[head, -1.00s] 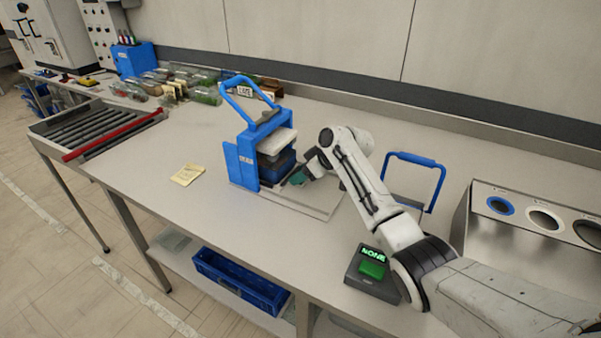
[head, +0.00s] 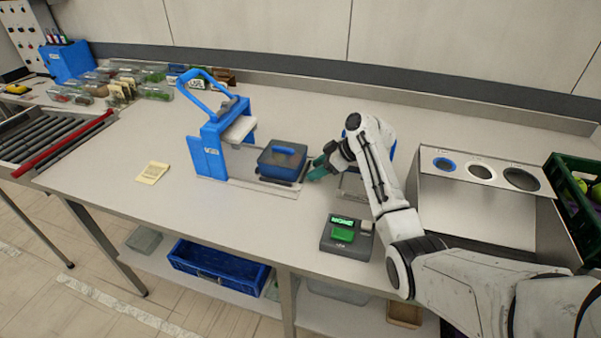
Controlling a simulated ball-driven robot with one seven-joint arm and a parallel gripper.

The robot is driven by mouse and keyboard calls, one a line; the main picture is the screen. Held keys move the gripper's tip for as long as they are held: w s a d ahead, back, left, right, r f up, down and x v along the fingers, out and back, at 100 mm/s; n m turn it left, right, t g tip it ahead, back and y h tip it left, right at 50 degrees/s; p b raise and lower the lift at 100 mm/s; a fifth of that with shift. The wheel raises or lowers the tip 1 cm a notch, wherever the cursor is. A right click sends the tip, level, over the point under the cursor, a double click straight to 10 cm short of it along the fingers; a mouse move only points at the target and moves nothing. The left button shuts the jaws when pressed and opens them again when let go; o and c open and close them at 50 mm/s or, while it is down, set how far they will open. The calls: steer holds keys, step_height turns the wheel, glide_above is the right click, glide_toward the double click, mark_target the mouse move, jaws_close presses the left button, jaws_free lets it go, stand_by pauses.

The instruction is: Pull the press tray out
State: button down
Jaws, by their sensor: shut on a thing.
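The blue press (head: 207,150) stands on the steel table, its long blue lever handle (head: 197,88) raised. Its white pressing block (head: 239,130) hangs under the frame. The press tray (head: 262,183) is slid out to the right of the press along its base plate. A blue container (head: 282,160) sits on the tray, clear of the pressing block. My gripper (head: 314,172) is at the right end of the tray and is shut on it; the fingertips and the grip point are small and partly hidden.
A button box with a green button (head: 342,235) stands in front of my arm. A steel chute with round holes (head: 480,200) and a green crate (head: 575,205) are at the right. A yellow note (head: 152,172) lies left of the press.

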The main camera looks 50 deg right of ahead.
steer(key=shift+s+d+f, duration=0.1)
steer(key=shift+s, duration=0.15)
steer(key=c, duration=0.5)
jaws_free()
steer(key=b+v, duration=0.1)
steer(key=v, duration=1)
